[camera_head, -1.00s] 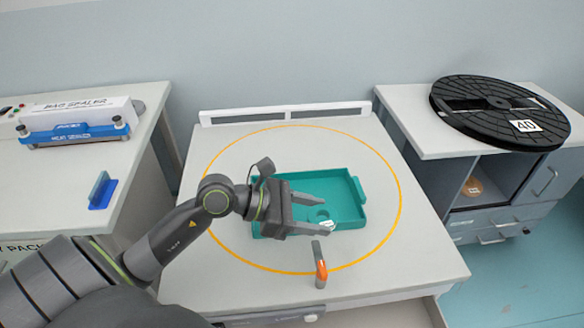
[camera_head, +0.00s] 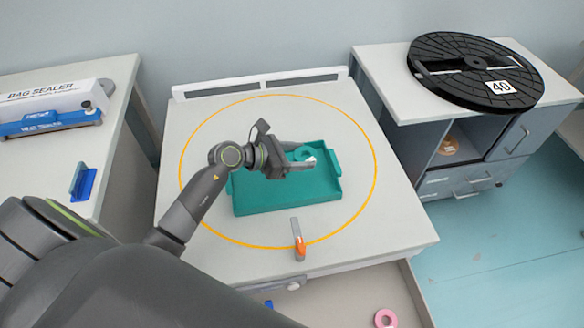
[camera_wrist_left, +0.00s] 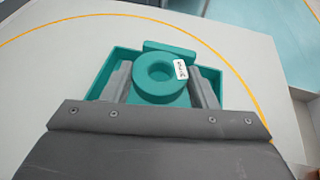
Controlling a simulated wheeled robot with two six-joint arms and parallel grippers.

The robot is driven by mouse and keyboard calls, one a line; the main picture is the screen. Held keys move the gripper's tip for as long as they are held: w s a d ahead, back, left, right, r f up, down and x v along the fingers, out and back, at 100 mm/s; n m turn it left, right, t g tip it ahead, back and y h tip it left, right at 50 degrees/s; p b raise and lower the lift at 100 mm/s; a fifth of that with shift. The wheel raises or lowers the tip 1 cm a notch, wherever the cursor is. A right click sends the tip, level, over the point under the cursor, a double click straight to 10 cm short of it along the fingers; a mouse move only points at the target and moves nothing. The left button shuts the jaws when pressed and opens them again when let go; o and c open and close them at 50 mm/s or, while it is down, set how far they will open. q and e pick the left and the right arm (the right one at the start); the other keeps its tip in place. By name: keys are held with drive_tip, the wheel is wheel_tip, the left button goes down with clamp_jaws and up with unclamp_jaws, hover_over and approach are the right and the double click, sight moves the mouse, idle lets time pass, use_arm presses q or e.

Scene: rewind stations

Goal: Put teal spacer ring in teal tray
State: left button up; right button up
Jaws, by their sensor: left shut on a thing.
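The teal spacer ring (camera_head: 303,153) is a thick ring with a small white label. My left gripper (camera_head: 306,157) is shut on it, with the ring between its two fingers. The left wrist view shows the ring (camera_wrist_left: 145,86) flat-side toward the camera, between the grey fingers. The teal tray (camera_head: 262,208) is a shallow rectangular tray on the table inside the orange circle. The ring and gripper are over the back right part of the tray. The wrist view shows tray walls (camera_wrist_left: 112,62) around the ring. How high the ring is above the floor is hard to tell.
A black reel (camera_head: 460,75) lies on the right cabinet. A bag sealer (camera_head: 50,112) and blue holder (camera_head: 83,182) are on the left table. A pink ring (camera_head: 385,318) lies in the open area below.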

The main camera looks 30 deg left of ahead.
sight(297, 178)
use_arm(q)
wheel_tip(297, 178, down, 3)
drive_tip(key=shift+r, duration=0.15)
drive_tip(key=shift+f, duration=2)
drive_tip(key=shift+f+b, duration=0.1)
drive_tip(key=shift+b, duration=0.25)
drive_tip(key=shift+f, duration=0.15)
drive_tip(key=o, duration=1)
drive_tip(key=shift+c, duration=0.2)
drive_tip(key=shift+r, duration=0.25)
drive_tip(key=shift+s+a+r, duration=0.1)
drive_tip(key=shift+a, duration=0.05)
drive_tip(key=b+v, duration=0.1)
drive_tip(key=v, duration=1)
drive_tip(key=shift+s+a+r, duration=0.1)
drive_tip(key=shift+s+a, duration=0.05)
drive_tip(key=shift+s, duration=0.15)
